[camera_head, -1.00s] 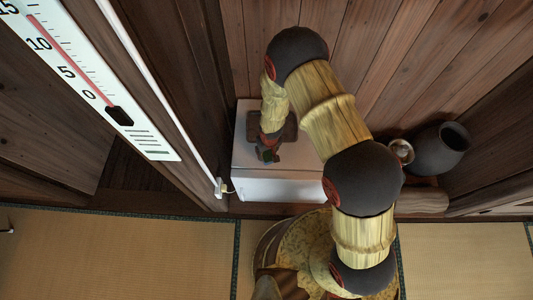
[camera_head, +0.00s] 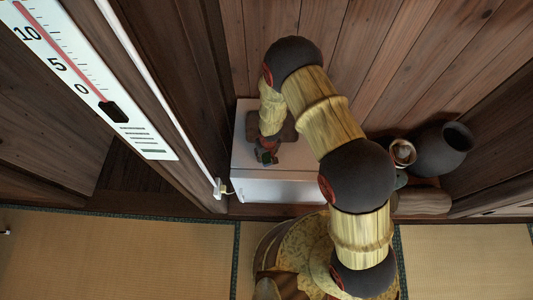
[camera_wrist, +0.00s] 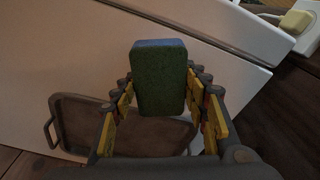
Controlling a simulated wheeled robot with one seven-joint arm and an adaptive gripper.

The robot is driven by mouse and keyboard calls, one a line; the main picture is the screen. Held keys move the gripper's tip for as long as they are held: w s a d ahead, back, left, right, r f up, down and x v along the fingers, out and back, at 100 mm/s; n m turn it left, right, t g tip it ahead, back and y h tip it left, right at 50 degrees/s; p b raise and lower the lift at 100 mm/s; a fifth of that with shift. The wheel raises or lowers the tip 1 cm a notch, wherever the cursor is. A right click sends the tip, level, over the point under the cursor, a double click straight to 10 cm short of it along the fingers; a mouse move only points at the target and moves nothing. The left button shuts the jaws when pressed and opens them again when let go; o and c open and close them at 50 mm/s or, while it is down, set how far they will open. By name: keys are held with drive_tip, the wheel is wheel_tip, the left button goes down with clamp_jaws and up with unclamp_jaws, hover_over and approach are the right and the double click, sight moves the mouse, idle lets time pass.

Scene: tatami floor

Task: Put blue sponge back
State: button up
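The blue sponge (camera_wrist: 159,78) stands upright between the two fingers of my gripper (camera_wrist: 161,84) in the wrist view. The yellow-padded fingers meet its sides, so my gripper looks shut on it. In the head view my gripper (camera_head: 266,157) is small and dark over the front part of a white cabinet (camera_head: 285,186), and the sponge is hard to make out. A brown tray (camera_wrist: 75,127) with a side handle lies on the white surface behind and below the sponge in the wrist view. My gripper and the sponge hide part of it.
A wooden post and a large thermometer (camera_head: 100,85) stand left of the cabinet. A plug (camera_wrist: 296,21) sits by its edge. A dark jar (camera_head: 440,150) and a small pot (camera_head: 403,152) are at right. A plank wall is behind; tatami (camera_head: 120,255) lies in front.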

sight(268, 156)
drive_tip(key=o, duration=0.4)
drive_tip(key=r+p, duration=0.2)
drive_tip(key=r, duration=0.2)
drive_tip(key=s+r+p, duration=0.1)
drive_tip(key=r+p, duration=0.1)
drive_tip(key=r, duration=0.2)
drive_tip(key=r+p, duration=0.2)
drive_tip(key=r, duration=0.2)
drive_tip(key=shift+s+d+r, duration=0.15)
drive_tip(key=shift+s+d, duration=0.05)
drive_tip(key=shift+d, duration=0.1)
drive_tip(key=shift+w+r, duration=0.1)
